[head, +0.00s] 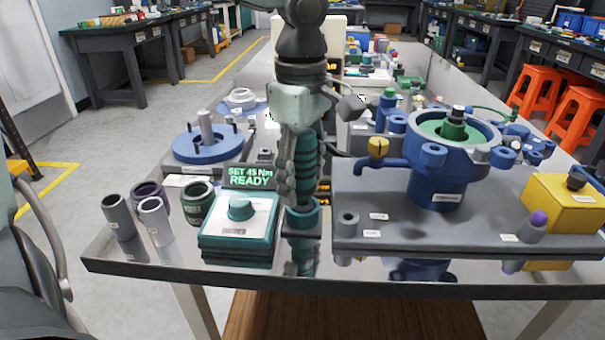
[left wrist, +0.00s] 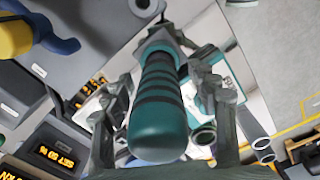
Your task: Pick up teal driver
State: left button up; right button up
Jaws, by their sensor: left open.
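The teal driver (head: 309,165) has a ribbed teal and dark grip and stands upright in a teal holder (head: 302,222) near the table's front edge. In the left wrist view the driver (left wrist: 158,110) fills the middle, its rounded end toward the camera. My left gripper (head: 297,170) comes down from above at the driver. In the left wrist view the left gripper (left wrist: 160,90) is open, with a finger on each side of the driver; whether either touches it I cannot tell. My right gripper is not in view.
Left of the driver is a teal controller box (head: 239,228) reading "SET 45 Nm READY". Several open tubes (head: 155,220) stand farther left. Right is a grey fixture plate (head: 400,240) with a blue flanged housing (head: 437,185) and yellow-knobbed valve (head: 378,148).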

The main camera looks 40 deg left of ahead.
pick_arm(q)
jog(key=c, duration=1.2)
jog(key=shift+r, duration=0.1)
grip_shut()
